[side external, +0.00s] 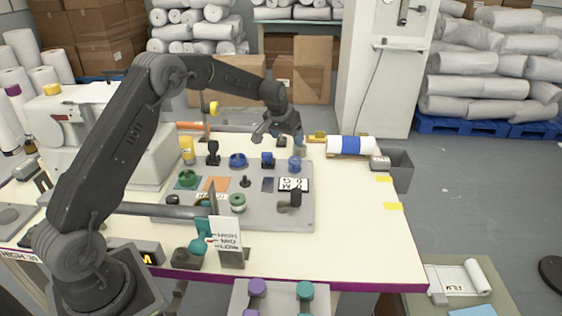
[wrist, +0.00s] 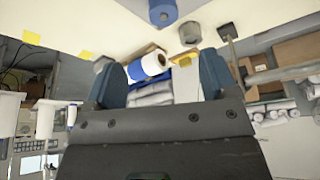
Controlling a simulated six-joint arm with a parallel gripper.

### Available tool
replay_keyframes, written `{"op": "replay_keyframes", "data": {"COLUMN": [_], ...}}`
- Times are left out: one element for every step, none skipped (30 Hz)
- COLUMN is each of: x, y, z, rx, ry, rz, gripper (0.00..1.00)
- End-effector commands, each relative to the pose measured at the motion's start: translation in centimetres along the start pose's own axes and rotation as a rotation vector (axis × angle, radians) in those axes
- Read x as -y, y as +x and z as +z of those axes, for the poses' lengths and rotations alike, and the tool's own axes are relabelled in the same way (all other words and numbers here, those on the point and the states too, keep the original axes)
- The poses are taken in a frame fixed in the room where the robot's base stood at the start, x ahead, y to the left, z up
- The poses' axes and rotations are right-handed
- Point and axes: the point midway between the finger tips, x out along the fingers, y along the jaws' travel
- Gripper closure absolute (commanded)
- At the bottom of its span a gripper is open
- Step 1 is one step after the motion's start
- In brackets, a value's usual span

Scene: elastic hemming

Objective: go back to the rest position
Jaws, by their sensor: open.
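My gripper (side external: 288,140) hangs over the far edge of the grey board (side external: 300,216), above the table. In the wrist view its two dark blue fingers (wrist: 162,78) stand wide apart with nothing held between them. The white roll with a blue band (wrist: 152,64) shows beyond the gap; in the side view this roll (side external: 350,145) lies on the table to the right of my gripper. A blue spool (side external: 295,164) stands on the board just below my gripper; I cannot tell the exact gap between them.
A white sewing machine (side external: 110,138) stands at the left. A white sign (side external: 226,236) rises at the front.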

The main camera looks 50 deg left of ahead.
Motion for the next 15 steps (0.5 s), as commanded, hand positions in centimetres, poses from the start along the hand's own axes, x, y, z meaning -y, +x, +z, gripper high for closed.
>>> {"op": "replay_keyframes", "data": {"x": [-0.7, -1.0, -1.6, -2.1, -2.6, -3.3, -3.8, -4.3, -4.9, -5.3, -5.7, -6.2, -6.5, -6.8, -7.2], "y": [-1.7, -2.8, -4.5, -5.8, -7.3, -9.2, -10.6, -12.0, -13.7, -15.0, -16.3, -17.8, -19.0, -20.1, -21.5], "z": [0.0, 0.2, 0.5, 0.8, 1.3, 2.0, 2.6, 3.3, 4.2, 5.0, 5.9, 7.0, 8.0, 9.0, 10.3], "rx": [-0.009, -0.012, -0.016, -0.020, -0.023, -0.026, -0.028, -0.031, -0.034, -0.036, -0.039, -0.042, -0.045, -0.048, -0.052], "ry": [0.008, 0.013, 0.020, 0.027, 0.034, 0.043, 0.050, 0.057, 0.066, 0.072, 0.079, 0.088, 0.094, 0.102, 0.111], "rz": [0.003, 0.005, 0.008, 0.011, 0.014, 0.017, 0.020, 0.024, 0.027, 0.030, 0.033, 0.037, 0.040, 0.043, 0.047], "gripper": [0.21, 0.21, 0.21, 0.21, 0.21, 0.21, 0.21, 0.21, 0.21, 0.21, 0.21, 0.21, 0.21, 0.21, 0.21]}}
